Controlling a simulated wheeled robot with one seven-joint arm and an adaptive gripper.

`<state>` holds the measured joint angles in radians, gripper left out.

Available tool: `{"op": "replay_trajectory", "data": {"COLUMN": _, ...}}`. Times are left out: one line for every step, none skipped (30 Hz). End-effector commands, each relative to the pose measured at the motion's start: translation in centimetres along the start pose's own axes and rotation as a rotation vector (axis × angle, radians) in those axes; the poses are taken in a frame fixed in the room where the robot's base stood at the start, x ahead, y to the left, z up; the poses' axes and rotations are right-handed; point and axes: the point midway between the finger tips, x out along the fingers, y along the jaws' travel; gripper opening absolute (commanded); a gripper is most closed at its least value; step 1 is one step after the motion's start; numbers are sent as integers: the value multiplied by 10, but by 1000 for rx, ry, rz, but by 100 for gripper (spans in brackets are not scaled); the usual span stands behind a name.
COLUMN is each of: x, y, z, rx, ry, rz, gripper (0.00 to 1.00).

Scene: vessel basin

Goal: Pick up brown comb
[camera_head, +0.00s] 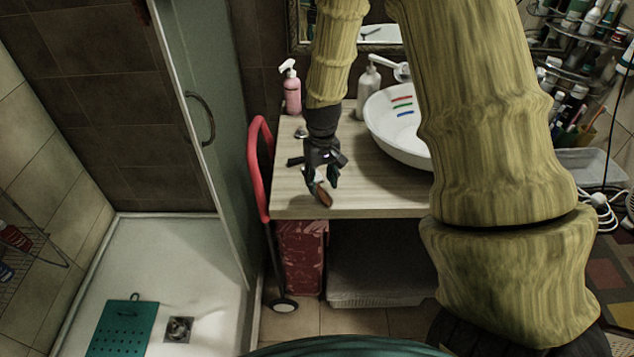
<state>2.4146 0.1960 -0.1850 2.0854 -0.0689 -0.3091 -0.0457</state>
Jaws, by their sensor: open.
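My gripper (321,177) is in the head view, pointing down over the front left part of the wooden counter (375,195). Its dark fingers are apart. A small reddish-brown object (324,195), which looks like the brown comb, shows just below and between the fingertips, close to the counter's front edge. The gripper partly hides it, and I cannot tell whether the fingers touch it.
A white vessel basin (400,145) with coloured strips in it stands right of the gripper. A pink spray bottle (291,92) and a pale dispenser (367,95) stand behind. A red-handled cart (259,165) stands at the counter's left side.

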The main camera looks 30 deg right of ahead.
Motion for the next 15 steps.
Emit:
{"op": "replay_trajectory", "data": {"x": 4, "y": -1, "z": 1, "rx": 0, "ry": -2, "rz": 0, "gripper": 45}}
{"op": "replay_trajectory", "data": {"x": 6, "y": -2, "z": 1, "rx": 0, "ry": -2, "rz": 0, "gripper": 45}}
{"op": "replay_trajectory", "data": {"x": 11, "y": -2, "z": 1, "rx": 0, "ry": -2, "rz": 0, "gripper": 45}}
{"op": "replay_trajectory", "data": {"x": 14, "y": -2, "z": 1, "rx": 1, "ry": -2, "rz": 0, "gripper": 45}}
{"op": "replay_trajectory", "data": {"x": 17, "y": -2, "z": 1, "rx": 1, "ry": -1, "rz": 0, "gripper": 45}}
{"op": "replay_trajectory", "data": {"x": 20, "y": -2, "z": 1, "rx": 0, "ry": -1, "rz": 0, "gripper": 45}}
{"op": "replay_trajectory", "data": {"x": 22, "y": -2, "z": 1, "rx": 1, "ry": -1, "rz": 0, "gripper": 45}}
{"op": "replay_trajectory", "data": {"x": 24, "y": -2, "z": 1, "rx": 0, "ry": -1, "rz": 0, "gripper": 45}}
{"op": "replay_trajectory", "data": {"x": 26, "y": -2, "z": 1, "rx": 1, "ry": -1, "rz": 0, "gripper": 45}}
{"op": "replay_trajectory", "data": {"x": 27, "y": -2, "z": 1, "rx": 1, "ry": -1, "rz": 0, "gripper": 45}}
{"op": "replay_trajectory", "data": {"x": 28, "y": -2, "z": 1, "rx": 1, "ry": -1, "rz": 0, "gripper": 45}}
{"op": "replay_trajectory", "data": {"x": 29, "y": -2, "z": 1, "rx": 1, "ry": 0, "rz": 0, "gripper": 45}}
{"op": "replay_trajectory", "data": {"x": 29, "y": -2, "z": 1, "rx": 1, "ry": 0, "rz": 0, "gripper": 45}}
{"op": "replay_trajectory", "data": {"x": 29, "y": -2, "z": 1, "rx": 1, "ry": 0, "rz": 0, "gripper": 45}}
{"op": "replay_trajectory", "data": {"x": 30, "y": -2, "z": 1, "rx": 1, "ry": 0, "rz": 0, "gripper": 45}}
